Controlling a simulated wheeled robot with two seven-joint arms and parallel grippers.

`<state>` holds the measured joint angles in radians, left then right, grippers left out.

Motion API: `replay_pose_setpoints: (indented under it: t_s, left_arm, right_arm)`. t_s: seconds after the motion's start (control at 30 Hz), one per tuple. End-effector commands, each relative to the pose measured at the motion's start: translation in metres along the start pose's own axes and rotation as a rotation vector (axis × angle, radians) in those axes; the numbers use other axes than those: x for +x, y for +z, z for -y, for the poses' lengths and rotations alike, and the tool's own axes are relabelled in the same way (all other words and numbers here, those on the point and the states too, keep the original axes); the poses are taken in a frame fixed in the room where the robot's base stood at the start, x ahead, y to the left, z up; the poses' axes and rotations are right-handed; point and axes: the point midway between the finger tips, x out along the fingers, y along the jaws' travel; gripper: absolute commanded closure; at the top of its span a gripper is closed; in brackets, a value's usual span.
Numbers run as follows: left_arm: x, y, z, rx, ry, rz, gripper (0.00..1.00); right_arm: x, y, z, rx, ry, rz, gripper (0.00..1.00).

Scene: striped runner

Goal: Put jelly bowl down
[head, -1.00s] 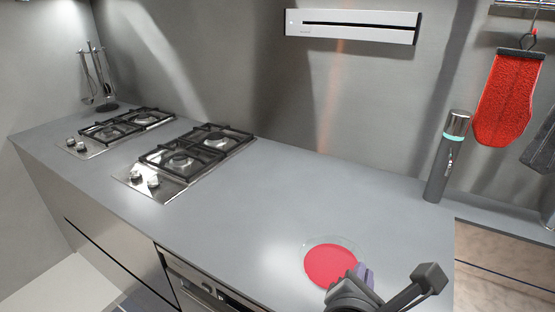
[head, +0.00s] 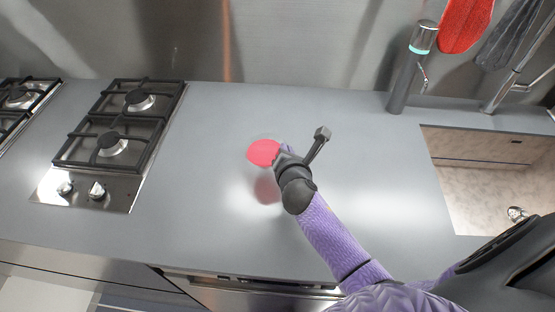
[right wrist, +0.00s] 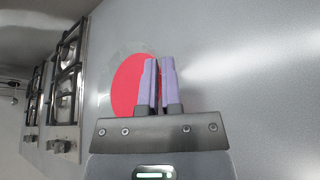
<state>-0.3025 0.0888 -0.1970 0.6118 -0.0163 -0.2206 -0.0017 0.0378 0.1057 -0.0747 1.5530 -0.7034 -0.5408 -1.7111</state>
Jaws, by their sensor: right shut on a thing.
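The jelly bowl (head: 262,152) is a clear, shallow bowl with red jelly in it. It is over the grey countertop (head: 210,210), between the hob and the sink, and looks level. My right gripper (head: 284,152) is shut on the bowl's right rim. A reddish patch, shadow or reflection, shows on the counter below the bowl, so the bowl seems to be above the surface. In the right wrist view the purple fingers (right wrist: 158,85) are close together on the edge of the bowl (right wrist: 128,82). My left gripper is in neither view.
A gas hob (head: 115,140) is at the left. A sink (head: 490,185) is at the right, with a grey cylindrical dispenser (head: 408,75) behind its left side. The counter around the bowl is bare. The back wall (head: 290,40) rises behind it.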

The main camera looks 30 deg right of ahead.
Motion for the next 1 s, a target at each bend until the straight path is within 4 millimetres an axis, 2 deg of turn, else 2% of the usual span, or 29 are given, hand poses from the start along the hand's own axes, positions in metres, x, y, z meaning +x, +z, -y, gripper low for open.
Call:
replay_pose_setpoints:
  t_s: [0.27,0.63,0.7,0.8,1.0]
  left_arm:
    - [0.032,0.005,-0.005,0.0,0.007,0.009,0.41]
    - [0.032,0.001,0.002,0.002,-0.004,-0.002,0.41]
    - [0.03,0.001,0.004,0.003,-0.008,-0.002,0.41]
    - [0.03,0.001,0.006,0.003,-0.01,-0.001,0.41]
    - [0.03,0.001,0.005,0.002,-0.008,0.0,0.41]
  right_arm:
    - [0.018,-0.039,0.022,0.002,0.0,0.0,1.0]
    - [0.018,-0.039,0.023,0.0,0.002,0.002,1.0]
    - [0.018,-0.039,0.023,0.0,0.001,0.001,0.8]
    - [0.018,-0.038,0.023,0.0,0.001,0.001,0.6]
    - [0.017,-0.038,0.023,0.0,0.001,0.002,0.6]
